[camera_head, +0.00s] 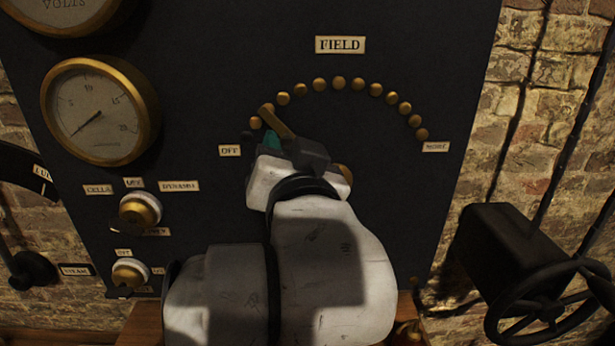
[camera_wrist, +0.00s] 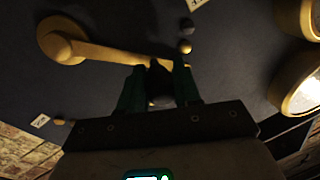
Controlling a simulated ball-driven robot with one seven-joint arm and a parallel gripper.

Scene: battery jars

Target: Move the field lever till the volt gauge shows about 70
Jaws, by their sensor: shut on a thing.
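The brass field lever (camera_head: 279,124) is on the dark panel under the FIELD label, partly hidden by my gripper. Its tip lies near the OFF end of the arc of brass studs. In the wrist view the lever (camera_wrist: 115,52) runs from a round pivot at left to between my fingers. My gripper (camera_wrist: 158,82) is shut on the lever near its outer end, around a dark knob; its green fingertips show in the head view (camera_head: 273,141). The volt gauge (camera_head: 62,12) is cut off by the top edge of the head view; its needle is not visible.
A second gauge (camera_head: 98,112) sits below the volt gauge, its needle pointing lower left. Two brass switch knobs (camera_head: 140,208) (camera_head: 130,272) are beneath it. A black handwheel (camera_head: 545,300) stands at right.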

